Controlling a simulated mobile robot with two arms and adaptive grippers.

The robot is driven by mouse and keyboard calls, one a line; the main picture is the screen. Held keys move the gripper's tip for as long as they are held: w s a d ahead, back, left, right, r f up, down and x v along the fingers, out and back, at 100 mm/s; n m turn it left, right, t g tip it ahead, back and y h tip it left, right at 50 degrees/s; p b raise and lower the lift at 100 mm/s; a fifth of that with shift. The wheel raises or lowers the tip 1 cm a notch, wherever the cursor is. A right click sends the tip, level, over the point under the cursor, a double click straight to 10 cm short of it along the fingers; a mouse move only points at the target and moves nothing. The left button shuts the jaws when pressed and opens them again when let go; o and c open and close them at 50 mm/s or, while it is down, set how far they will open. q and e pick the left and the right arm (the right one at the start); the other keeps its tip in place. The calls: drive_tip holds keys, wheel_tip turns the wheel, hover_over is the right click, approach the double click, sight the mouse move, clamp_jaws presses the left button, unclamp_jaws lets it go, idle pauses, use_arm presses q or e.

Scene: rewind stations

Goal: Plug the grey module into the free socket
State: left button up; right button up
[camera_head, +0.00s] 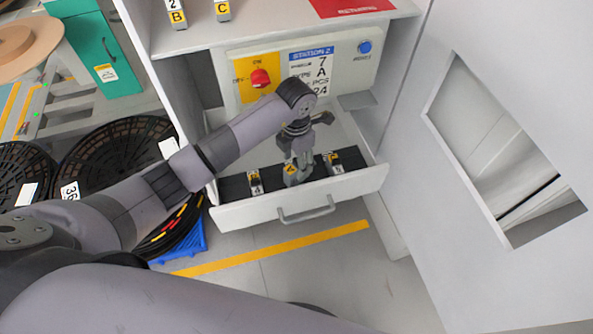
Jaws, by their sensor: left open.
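My left gripper (297,163) reaches down into an open white drawer (300,207) and is open. Right below its fingers is a small grey module (291,173) with a yellow label, in a black strip (274,178). I cannot tell whether the fingers touch it. Similar small modules sit in the strip to the left (255,182) and to the right (333,161). Two more grey pieces, labelled B (177,16) and C (222,10), stand on the top surface. No free socket can be made out. My right gripper is not in view.
Behind the drawer is a panel (307,72) with a red knob (260,78) and a blue button (365,47). Black reels (115,155) stand on the left. A white wall with an opening (490,150) is on the right. Floor in front of the drawer is clear.

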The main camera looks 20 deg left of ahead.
use_arm(q)
drive_tip(key=shift+s+d+f, duration=0.1)
drive_tip(key=shift+f, duration=1.75)
drive_tip(key=shift+c, duration=0.6)
clamp_jaws()
